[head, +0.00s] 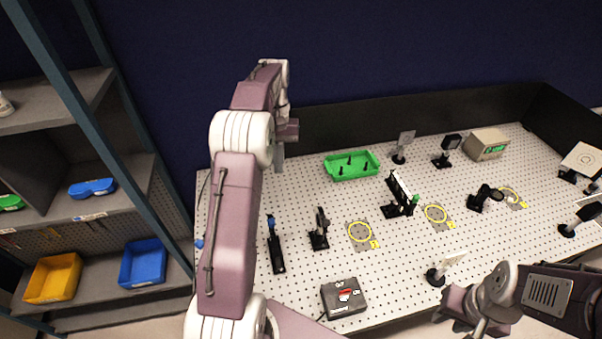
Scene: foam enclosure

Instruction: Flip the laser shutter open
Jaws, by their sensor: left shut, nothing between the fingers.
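Several black posts and mounts stand on the white perforated board (300,200); I cannot tell for sure which one is the laser shutter. A slim mount with a blue top (272,240) stands at the left, and a black upright mount (319,230) stands to its right. My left gripper (279,158) is shut and empty above the back left of the board, apart from these mounts and partly hidden by my arm. My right gripper (458,312) is low at the front right; its fingers are too unclear to tell whether they are open.
A grey box with a red switch (344,297) sits at the front. A green tray (352,166) is at the back. A beige meter (486,144) is at back right. Yellow rings (360,232) mark board spots. Dark foam walls (420,115) bound the back and right. Shelves (100,215) stand left.

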